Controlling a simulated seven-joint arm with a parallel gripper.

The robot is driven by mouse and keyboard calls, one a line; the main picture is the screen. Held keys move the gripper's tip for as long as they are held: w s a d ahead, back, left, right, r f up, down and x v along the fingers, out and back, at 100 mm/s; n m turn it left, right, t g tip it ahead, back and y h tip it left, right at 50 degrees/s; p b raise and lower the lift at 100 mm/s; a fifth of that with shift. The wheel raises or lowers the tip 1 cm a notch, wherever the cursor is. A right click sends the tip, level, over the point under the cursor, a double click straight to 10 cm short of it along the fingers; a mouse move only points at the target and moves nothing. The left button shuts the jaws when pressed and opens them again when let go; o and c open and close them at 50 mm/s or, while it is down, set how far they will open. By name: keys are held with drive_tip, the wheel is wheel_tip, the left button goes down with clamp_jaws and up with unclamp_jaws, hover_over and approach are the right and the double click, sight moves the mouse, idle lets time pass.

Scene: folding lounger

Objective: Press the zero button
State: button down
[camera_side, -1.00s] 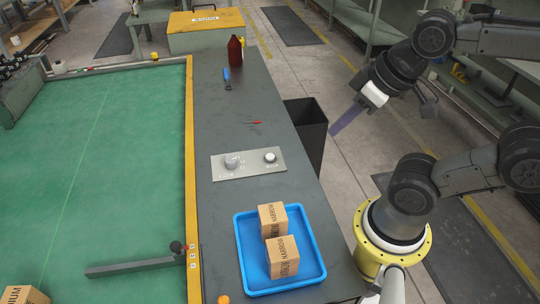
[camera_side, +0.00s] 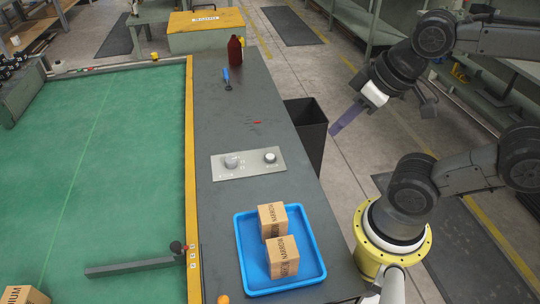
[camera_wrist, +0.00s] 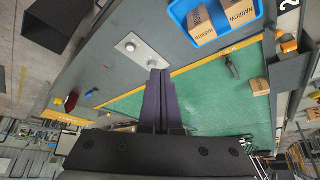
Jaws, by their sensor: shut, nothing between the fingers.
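A light grey panel (camera_side: 248,163) lies on the dark bench top, left of my arm. It carries a grey round knob (camera_side: 232,161) on its left and a smaller pale round button (camera_side: 270,157) on its right. The small print is unreadable, so I cannot tell which one is marked zero. The panel also shows in the wrist view (camera_wrist: 140,50), just beyond my fingertips in the picture. My gripper (camera_side: 335,130) is shut and empty, its long purple fingers together. It hangs well right of the panel, past the bench edge. The fingers also show in the wrist view (camera_wrist: 159,72).
A blue tray (camera_side: 240,252) with two cardboard boxes stands on the bench nearer the camera. A dark bin (camera_side: 311,135) stands on the floor between bench and gripper. A red bottle (camera_side: 235,50) and a blue-handled tool (camera_side: 227,78) are at the far end.

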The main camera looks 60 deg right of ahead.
drive_tip(key=w+d+r+n+t+h, duration=0.1)
drive_tip(key=w+r+n+t, duration=0.1)
drive_tip(key=w, duration=0.3)
drive_tip(key=w+d+r+n+t, duration=0.2)
drive_tip(key=w, duration=0.3)
drive_tip(key=n, duration=0.4)
hover_over(274, 157)
wheel_tip(274, 157, down, 19)
drive_tip(key=shift+f+y, duration=0.1)
drive_tip(key=shift+y, duration=0.2)
drive_tip(key=shift+f, duration=4.45)
drive_tip(key=shift+f, duration=0.1)
